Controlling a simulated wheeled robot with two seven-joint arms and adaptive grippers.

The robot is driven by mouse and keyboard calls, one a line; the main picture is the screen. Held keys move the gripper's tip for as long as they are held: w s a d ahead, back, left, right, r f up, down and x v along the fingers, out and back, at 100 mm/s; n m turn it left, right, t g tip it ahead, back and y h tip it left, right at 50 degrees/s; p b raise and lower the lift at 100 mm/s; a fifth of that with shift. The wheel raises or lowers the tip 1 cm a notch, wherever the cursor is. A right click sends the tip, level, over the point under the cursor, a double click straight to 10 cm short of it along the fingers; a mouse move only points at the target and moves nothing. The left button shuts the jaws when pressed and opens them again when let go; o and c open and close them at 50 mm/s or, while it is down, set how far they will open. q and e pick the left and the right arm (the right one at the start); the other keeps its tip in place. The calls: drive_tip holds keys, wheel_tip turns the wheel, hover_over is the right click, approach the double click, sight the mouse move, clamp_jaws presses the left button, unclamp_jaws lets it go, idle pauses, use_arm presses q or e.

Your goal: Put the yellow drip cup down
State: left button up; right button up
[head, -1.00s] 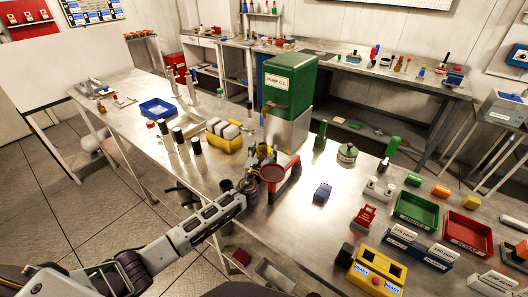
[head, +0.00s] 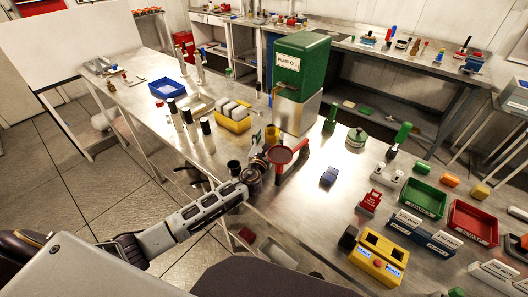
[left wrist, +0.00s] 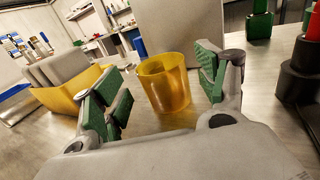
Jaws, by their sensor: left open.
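The yellow drip cup (left wrist: 165,84) is a translucent, open-topped cup standing upright on the metal bench in the left wrist view. It sits between the spread green-padded fingers of my left gripper (left wrist: 158,88), with a visible gap on each side. In the head view my left gripper (head: 262,152) is at the bench's near edge, in front of the pump oil dispenser (head: 300,65). My right gripper is not in view.
A red stand (head: 283,156) is close to the right of my left gripper. A yellow bin (head: 233,123) with pale blocks is behind it to the left. Dark-capped bottles (head: 188,124) stand farther left. A small blue block (head: 328,176) lies to the right, with bare bench around it.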

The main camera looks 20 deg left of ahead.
use_arm(q)
drive_tip(key=s, duration=0.7)
drive_tip(key=shift+s+d, duration=0.15)
drive_tip(key=shift+s, duration=0.2)
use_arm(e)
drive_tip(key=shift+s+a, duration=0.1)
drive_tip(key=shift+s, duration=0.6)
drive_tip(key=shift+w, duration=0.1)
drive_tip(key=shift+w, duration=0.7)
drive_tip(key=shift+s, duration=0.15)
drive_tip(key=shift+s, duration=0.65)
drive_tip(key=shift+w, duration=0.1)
